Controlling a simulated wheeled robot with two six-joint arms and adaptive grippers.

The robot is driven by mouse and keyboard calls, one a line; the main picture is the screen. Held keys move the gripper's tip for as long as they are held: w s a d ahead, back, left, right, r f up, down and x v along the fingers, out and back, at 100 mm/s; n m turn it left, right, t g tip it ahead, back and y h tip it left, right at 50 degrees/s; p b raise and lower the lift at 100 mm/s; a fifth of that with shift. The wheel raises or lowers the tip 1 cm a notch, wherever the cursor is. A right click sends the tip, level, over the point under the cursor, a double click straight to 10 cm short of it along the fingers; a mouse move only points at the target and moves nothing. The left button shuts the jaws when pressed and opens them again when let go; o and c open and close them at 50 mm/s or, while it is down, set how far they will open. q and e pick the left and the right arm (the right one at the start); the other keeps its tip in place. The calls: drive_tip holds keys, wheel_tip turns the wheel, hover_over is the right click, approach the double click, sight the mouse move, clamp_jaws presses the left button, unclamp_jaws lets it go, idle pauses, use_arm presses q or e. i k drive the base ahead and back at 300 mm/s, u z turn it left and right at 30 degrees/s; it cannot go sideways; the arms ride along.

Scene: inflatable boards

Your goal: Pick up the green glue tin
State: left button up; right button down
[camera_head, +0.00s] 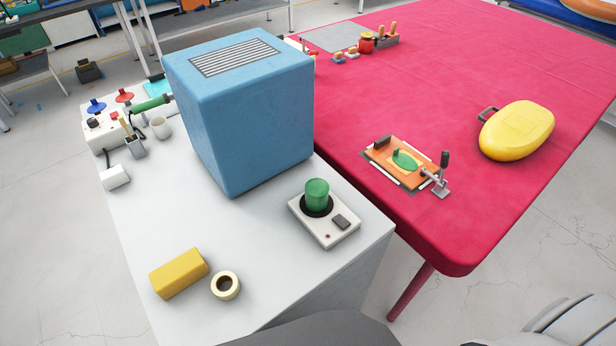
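The green glue tin (317,193) stands upright on the round dark plate of a small white device (336,228). The device looks like a scale or hot plate and has a dark panel at its front right. It rests near the right edge of the white table (200,225), in front of a large blue box. The tin's top and near side are in plain view, with nothing touching its sides. Neither of my grippers shows in the head view.
The blue box (245,120) stands close behind the device. A yellow block (178,274) and a tape roll (226,296) lie at front left. The red table (450,80) at right carries an orange clamped fixture (420,178) and a yellow case (517,130). White tabletop around the device's left is clear.

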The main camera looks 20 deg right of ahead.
sight(317, 190)
drive_tip(key=u, duration=1.8)
drive_tip(key=k, duration=1.55)
drive_tip(key=z, duration=2.35)
drive_tip(key=i, duration=0.5)
drive_tip(key=z, duration=0.05)
